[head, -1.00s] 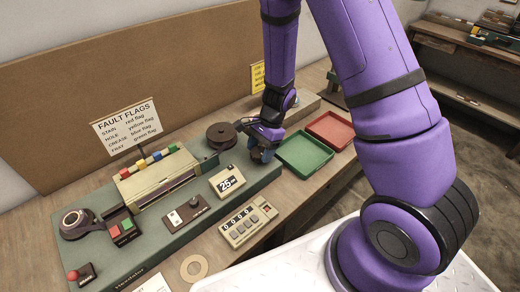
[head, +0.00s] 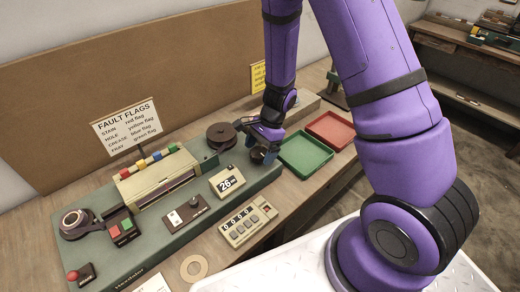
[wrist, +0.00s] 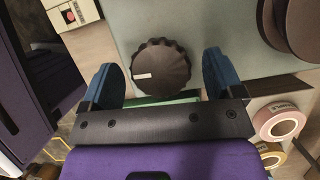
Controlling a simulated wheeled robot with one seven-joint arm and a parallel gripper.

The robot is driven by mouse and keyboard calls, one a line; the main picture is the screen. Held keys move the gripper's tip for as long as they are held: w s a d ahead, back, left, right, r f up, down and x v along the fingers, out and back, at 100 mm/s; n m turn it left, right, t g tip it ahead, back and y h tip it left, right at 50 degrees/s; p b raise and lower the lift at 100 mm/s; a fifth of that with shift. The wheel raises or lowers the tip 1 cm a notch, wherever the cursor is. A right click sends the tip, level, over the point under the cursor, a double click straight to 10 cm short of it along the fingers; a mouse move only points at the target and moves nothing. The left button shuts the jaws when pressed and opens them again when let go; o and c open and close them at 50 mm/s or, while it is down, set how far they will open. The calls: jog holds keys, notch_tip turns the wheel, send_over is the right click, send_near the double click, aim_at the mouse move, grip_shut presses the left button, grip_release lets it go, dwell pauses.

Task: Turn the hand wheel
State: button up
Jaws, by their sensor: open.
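The hand wheel (wrist: 160,68) is a dark ribbed knob with a small white mark on its left side in the wrist view. It sits on the green machine bed and also shows in the head view (head: 258,154), partly covered by my gripper. My gripper (wrist: 160,75) is open, with one blue finger on each side of the wheel and a visible gap at both sides. In the head view my gripper (head: 264,158) is at the right end of the machine. The counter (head: 227,182) on the machine reads 26.
A brown reel (head: 221,135) stands just left of the wheel. A green tray (head: 305,154) and a red tray (head: 331,131) lie to the right. Tape rolls (wrist: 281,122) show at the right in the wrist view. A fault-flag sign (head: 127,130) stands behind the machine.

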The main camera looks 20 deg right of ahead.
jog(key=v, duration=1)
jog(key=shift+r, duration=0.4)
jog(key=shift+d, duration=0.15)
dwell(0.4)
jog(key=x, duration=1)
jog(key=shift+f, duration=0.4)
jog(key=c, duration=0.9)
